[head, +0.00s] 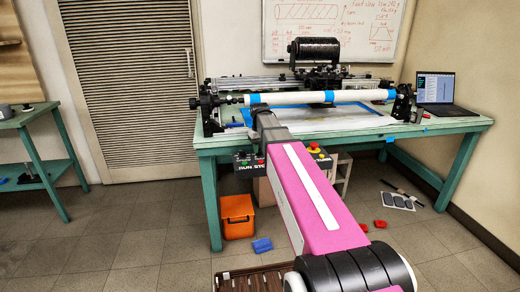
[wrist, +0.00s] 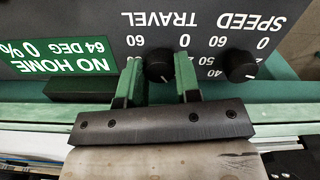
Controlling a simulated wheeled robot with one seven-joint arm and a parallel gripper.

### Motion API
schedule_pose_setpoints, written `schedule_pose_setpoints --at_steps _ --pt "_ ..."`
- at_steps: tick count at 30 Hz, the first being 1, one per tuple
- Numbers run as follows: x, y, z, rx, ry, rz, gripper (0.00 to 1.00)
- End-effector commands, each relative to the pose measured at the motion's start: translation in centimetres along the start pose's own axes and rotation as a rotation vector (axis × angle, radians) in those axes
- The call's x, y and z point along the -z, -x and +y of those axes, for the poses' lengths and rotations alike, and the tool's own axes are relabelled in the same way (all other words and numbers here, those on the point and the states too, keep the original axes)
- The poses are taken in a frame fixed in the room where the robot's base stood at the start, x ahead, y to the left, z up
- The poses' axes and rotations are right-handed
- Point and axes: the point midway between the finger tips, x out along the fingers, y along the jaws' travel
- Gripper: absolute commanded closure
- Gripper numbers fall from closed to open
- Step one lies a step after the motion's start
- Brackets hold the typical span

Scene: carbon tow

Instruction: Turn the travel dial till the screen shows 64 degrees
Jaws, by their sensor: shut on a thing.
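The control panel (head: 246,162) is on the front of the green bench in the head view. The wrist view shows it upside down. Its green screen (wrist: 62,57) reads "NO HOME", "64 DEG" and "0 %". The black travel dial (wrist: 158,65) sits below the word TRAVEL in that view, with a white mark on its lower edge. My gripper (wrist: 160,70) has its two green fingers on either side of the dial, shut on it. In the head view my arm hides the gripper and dial.
The black speed dial (wrist: 240,65) is close to the right of my gripper in the wrist view. A red and yellow stop button (head: 315,148) is right of my arm. A white tube (head: 310,98) spans the bench. An orange bin (head: 237,216) stands on the floor.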

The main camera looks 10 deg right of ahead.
Motion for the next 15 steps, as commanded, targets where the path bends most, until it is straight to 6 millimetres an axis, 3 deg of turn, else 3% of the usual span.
schedule_pose_setpoints --at_steps 15 --pt "0.00 0.03 0.01 0.000 -0.102 0.000 0.93"
